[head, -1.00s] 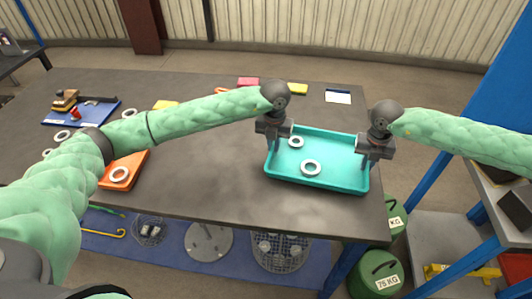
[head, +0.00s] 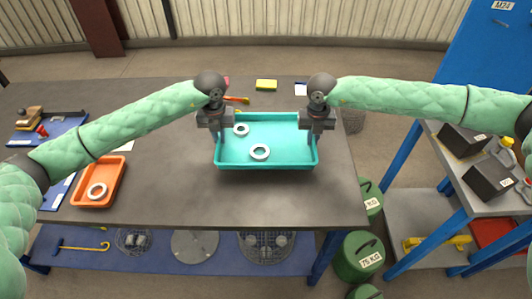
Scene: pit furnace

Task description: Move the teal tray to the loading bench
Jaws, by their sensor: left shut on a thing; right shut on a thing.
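The teal tray (head: 268,166) is in the middle of the head view, over the right part of the dark table (head: 200,205). Two pale rings lie in it, one at the back left (head: 241,129) and one near the front middle (head: 260,152). My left gripper (head: 219,138) is shut on the tray's left wall. My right gripper (head: 313,138) is shut on its right wall. The tray looks level; I cannot tell whether it touches the table. No bench in view is clearly labelled as the loading bench.
An orange tray (head: 118,183) with a ring stands at the left. A yellow sponge (head: 266,85) lies at the back. Green weights (head: 358,262) stand on the floor by the table's right end. At the right is a blue-framed bench with dark blocks (head: 487,180).

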